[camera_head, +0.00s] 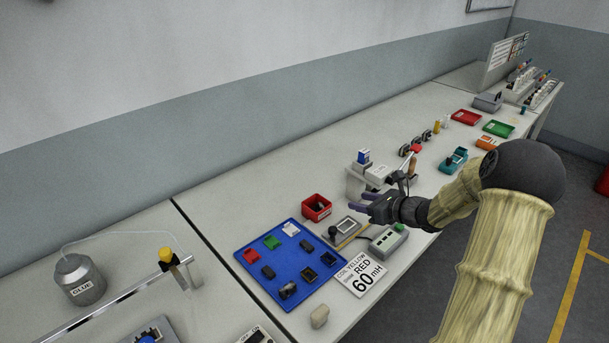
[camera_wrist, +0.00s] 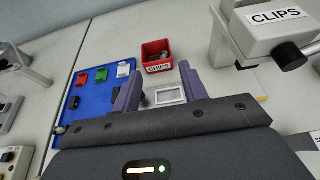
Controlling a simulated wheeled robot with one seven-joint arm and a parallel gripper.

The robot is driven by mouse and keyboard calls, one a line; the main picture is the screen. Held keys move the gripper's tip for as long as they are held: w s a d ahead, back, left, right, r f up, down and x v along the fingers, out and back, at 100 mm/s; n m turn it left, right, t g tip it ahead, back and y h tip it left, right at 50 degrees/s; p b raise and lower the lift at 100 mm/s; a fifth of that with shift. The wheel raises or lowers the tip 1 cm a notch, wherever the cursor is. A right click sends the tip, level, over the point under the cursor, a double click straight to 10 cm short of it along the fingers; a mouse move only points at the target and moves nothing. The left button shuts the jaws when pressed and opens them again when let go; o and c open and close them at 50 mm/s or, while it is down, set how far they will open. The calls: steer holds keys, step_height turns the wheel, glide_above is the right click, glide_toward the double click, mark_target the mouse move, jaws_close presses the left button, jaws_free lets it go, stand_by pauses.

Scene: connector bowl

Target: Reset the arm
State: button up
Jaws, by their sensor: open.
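My gripper (camera_head: 368,204) is above the bench, near a small device with a pale framed window (camera_head: 346,227). In the wrist view my gripper (camera_wrist: 160,88) has its two purple fingers spread apart, with nothing between the tips. The framed device (camera_wrist: 168,96) shows beyond and between the fingers, lower down on the bench. My arm comes in from the lower right of the head view. Whether the fingers are directly over the device, I cannot tell.
A red bin (camera_head: 317,207) labelled CHIPS stands close behind the gripper. A blue tray (camera_head: 262,287) with several small parts lies to the left. A grey-green box (camera_head: 389,240) and a CLIPS dispenser (camera_wrist: 272,30) are close by. A printed card (camera_head: 361,274) lies at the front edge.

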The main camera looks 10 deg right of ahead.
steer(key=shift+a, duration=0.1)
steer(key=s+a+n+g+h+p, duration=0.2)
steer(key=s+a+n+g, duration=0.7)
steer(key=s+n, duration=0.45)
steer(key=s+r+n+h+p, duration=0.1)
steer(key=s+r+n+h, duration=0.1)
steer(key=s+n, duration=0.5)
steer(key=s+r+n+h+p, duration=0.2)
steer(key=s+r+n+h, duration=0.1)
steer(key=s+n, duration=0.4)
steer(key=shift+s+r+n+t+h, duration=0.15)
steer(key=shift+r+n+t+h, duration=0.25)
steer(key=shift+n, duration=0.25)
